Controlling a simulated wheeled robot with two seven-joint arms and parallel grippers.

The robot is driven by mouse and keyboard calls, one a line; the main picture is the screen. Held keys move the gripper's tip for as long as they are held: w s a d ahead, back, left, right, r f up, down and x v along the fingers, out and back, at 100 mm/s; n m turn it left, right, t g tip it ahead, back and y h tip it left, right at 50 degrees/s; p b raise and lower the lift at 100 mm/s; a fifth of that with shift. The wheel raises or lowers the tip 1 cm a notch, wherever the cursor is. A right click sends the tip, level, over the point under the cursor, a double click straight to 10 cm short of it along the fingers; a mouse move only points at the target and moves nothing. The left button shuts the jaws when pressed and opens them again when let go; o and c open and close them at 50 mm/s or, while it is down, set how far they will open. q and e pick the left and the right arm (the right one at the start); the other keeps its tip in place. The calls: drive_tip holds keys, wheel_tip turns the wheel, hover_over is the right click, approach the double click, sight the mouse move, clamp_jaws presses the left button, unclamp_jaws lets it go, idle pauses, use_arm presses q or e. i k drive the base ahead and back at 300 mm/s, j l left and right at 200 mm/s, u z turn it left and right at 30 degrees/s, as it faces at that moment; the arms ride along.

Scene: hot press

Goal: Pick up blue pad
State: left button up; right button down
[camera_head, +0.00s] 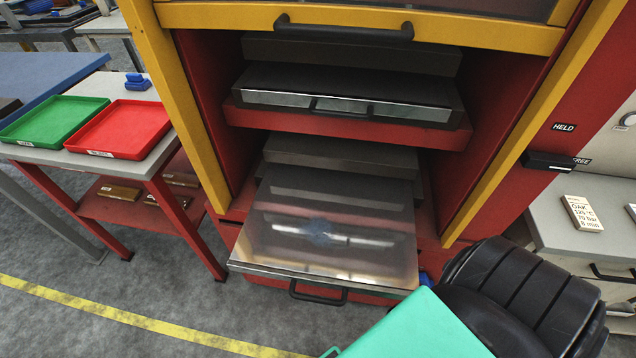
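A small blue object (137,82), which looks like the blue pad, lies at the back of the grey table at the left, behind the trays. Another blue bit (425,279) shows beside the right corner of the pulled-out press plate; most of it is hidden behind a dark ribbed arm part, so I cannot tell what it is. A black ribbed arm part and a teal piece fill the lower right.
A green tray (52,120) and a red tray (118,129) sit on the left table. The press has a shiny plate (290,245) pulled out at its lower level. A grey cabinet (595,225) with a label card (582,213) stands at the right. The floor at front left is clear.

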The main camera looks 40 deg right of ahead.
sight(135, 81)
drive_tip(key=i+j, duration=0.1)
drive_tip(key=j, duration=0.25)
drive_tip(key=i+j, duration=0.15)
drive_tip(key=j, duration=0.2)
drive_tip(key=i+j, duration=0.1)
drive_tip(key=j, duration=0.25)
drive_tip(key=i+j, duration=0.15)
drive_tip(key=j, duration=0.25)
drive_tip(key=i+j, duration=0.1)
drive_tip(key=j, duration=0.25)
drive_tip(key=i+z, duration=0.05)
